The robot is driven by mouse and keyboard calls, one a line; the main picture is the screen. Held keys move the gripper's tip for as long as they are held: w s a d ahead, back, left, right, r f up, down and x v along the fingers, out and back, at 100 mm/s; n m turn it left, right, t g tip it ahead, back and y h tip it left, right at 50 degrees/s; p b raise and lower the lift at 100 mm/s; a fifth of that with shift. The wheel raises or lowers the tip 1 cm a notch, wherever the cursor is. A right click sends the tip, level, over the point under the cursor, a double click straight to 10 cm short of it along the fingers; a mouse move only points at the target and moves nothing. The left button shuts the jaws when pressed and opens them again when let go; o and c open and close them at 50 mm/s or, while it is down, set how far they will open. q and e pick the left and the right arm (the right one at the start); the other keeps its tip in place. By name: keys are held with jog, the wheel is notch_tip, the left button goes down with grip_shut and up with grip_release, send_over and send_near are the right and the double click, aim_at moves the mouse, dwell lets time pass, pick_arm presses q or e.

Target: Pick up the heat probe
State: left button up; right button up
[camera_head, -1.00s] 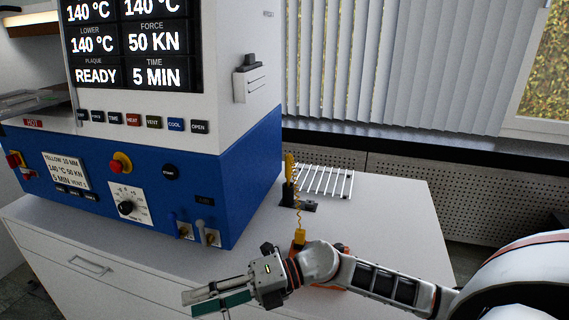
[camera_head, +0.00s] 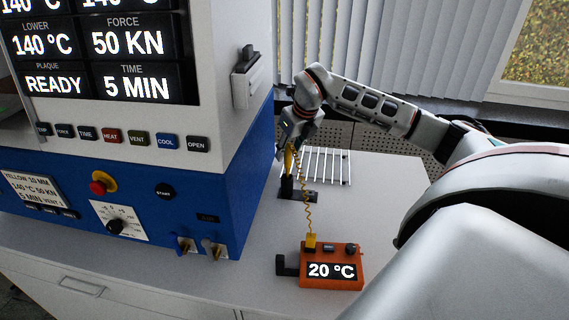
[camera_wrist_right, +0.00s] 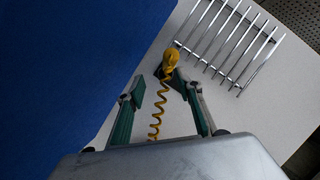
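The heat probe (camera_head: 289,160) has a yellow handle and stands upright in a small black holder (camera_head: 287,187) on the bench. A coiled yellow cord runs from it to an orange meter (camera_head: 331,268) reading 20 °C. My right gripper (camera_head: 293,142) is above the probe, pointing down, its fingers partly hidden in the head view. In the right wrist view, its green-padded fingers (camera_wrist_right: 160,105) are apart, with the probe's yellow top (camera_wrist_right: 170,60) just beyond the tips and the cord between them. My left gripper is not seen.
A blue and white press (camera_head: 215,190) stands close on the left of the probe. A white wire rack (camera_head: 325,167) lies just behind and right of the probe. The bench to the right is clear.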

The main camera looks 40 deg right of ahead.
aim_at(286, 164)
jog(key=shift+s+d+p+x, duration=0.15)
jog(key=shift+x, duration=1.2)
jog(key=shift+s+d+p+x, duration=0.1)
jog(key=shift+p+x, duration=0.05)
jog(key=shift+x, duration=1.2)
grip_shut()
